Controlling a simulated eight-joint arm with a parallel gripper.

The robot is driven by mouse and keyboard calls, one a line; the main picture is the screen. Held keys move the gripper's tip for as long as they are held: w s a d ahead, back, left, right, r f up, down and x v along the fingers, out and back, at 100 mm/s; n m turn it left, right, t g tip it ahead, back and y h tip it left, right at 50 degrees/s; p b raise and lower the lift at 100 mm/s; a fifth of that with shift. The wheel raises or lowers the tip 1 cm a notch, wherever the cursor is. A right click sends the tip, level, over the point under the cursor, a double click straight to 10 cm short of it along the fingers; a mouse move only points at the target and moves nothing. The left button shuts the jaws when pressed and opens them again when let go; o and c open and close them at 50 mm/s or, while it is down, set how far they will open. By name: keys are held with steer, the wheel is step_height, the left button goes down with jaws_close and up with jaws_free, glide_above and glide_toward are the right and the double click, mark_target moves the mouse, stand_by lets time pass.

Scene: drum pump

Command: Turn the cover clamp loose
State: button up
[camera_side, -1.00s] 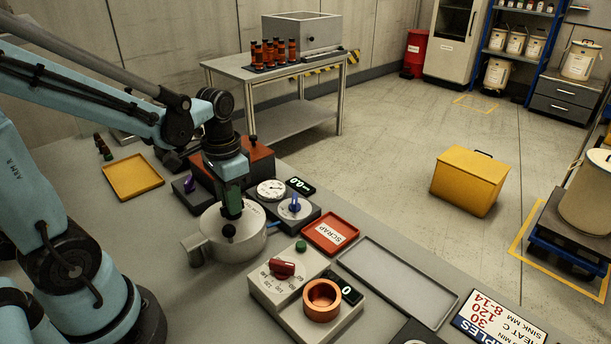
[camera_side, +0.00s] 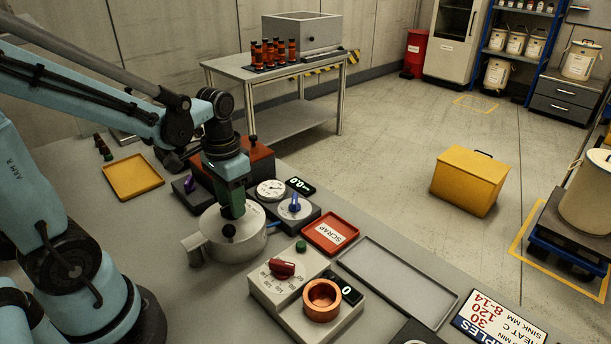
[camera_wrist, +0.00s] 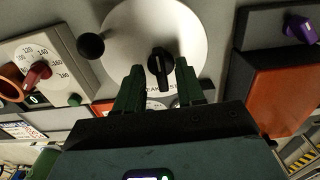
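The round pale grey pot (camera_side: 252,243) stands on the bench in the side view. Its pale round lid (camera_wrist: 128,35) fills the top middle of the wrist view. A black bar-shaped knob (camera_wrist: 160,68), which looks like the cover clamp, stands on the lid. My gripper (camera_wrist: 159,72) points down at the lid, its green fingers on either side of the knob. A narrow gap shows between each finger and the knob, so the gripper looks open around it. In the side view my gripper (camera_side: 232,212) hides the knob. A black ball (camera_wrist: 90,46) sits near the lid's edge.
A dial box with a red knob (camera_side: 282,269) and a copper ring (camera_side: 321,299) stands close to the pot. Gauges (camera_side: 271,190) and a blue valve (camera_side: 295,206) are just behind it. The red scrap tray (camera_side: 318,226) and empty grey tray (camera_side: 385,278) lie to the right.

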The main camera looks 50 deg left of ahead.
steer(key=shift+r, duration=0.1)
step_height(320, 180, up, 12)
stand_by(0.9)
steer(key=w+d+f+t, duration=0.1)
steer(key=d+f+t, duration=0.4)
steer(key=d+t, duration=0.1)
steer(key=shift+d+f+t, duration=0.3)
steer(key=shift+d+t, duration=0.05)
steer(key=shift+t, duration=0.25)
steer(key=shift+w, duration=0.1)
